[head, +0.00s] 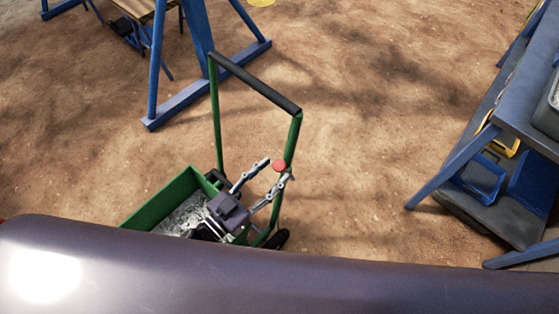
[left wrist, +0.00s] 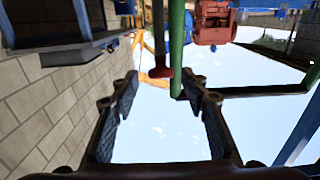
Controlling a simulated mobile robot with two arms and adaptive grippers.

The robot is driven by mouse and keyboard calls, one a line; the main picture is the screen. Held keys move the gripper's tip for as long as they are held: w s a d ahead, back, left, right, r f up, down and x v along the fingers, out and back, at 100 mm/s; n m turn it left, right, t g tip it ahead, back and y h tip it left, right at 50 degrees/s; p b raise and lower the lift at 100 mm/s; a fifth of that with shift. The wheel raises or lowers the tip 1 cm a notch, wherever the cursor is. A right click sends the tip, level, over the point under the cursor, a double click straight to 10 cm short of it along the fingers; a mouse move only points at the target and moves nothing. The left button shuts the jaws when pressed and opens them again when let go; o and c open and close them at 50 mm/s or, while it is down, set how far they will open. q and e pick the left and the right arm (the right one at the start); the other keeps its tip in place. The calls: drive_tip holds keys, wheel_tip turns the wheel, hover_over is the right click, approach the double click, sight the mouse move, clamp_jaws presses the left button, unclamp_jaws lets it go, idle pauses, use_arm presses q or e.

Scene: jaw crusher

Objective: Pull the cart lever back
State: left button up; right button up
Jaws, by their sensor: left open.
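The green cart (head: 160,199) stands on the dirt with grey material in its bin and a tall green frame topped by a black handle bar (head: 255,83). The lever's round red knob (head: 279,165) is beside the frame's right post (head: 293,140). My left gripper (head: 277,169) is open, its fingers pointing up and right, with the knob near its fingertips. In the left wrist view the red knob (left wrist: 161,72) appears between the open fingertips (left wrist: 162,86), beside the green post (left wrist: 176,45). I cannot tell whether a finger touches it. My right gripper is not in view.
A blue steel frame (head: 198,40) stands behind the cart. A table with blue legs (head: 455,167) and a lower shelf holding bins is at the right. The sandy ground (head: 370,120) between cart and table is clear. A block wall (left wrist: 50,110) shows in the left wrist view.

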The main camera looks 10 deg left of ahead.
sight(275, 170)
use_arm(q)
drive_tip(key=x, duration=0.2)
drive_tip(key=shift+w+d, duration=0.1)
drive_tip(key=shift+w, duration=0.2)
drive_tip(key=shift+w+d, duration=0.2)
drive_tip(key=shift+w, duration=0.1)
drive_tip(key=shift+d, duration=0.1)
drive_tip(key=shift+w, duration=0.1)
drive_tip(key=c, duration=0.6)
clamp_jaws()
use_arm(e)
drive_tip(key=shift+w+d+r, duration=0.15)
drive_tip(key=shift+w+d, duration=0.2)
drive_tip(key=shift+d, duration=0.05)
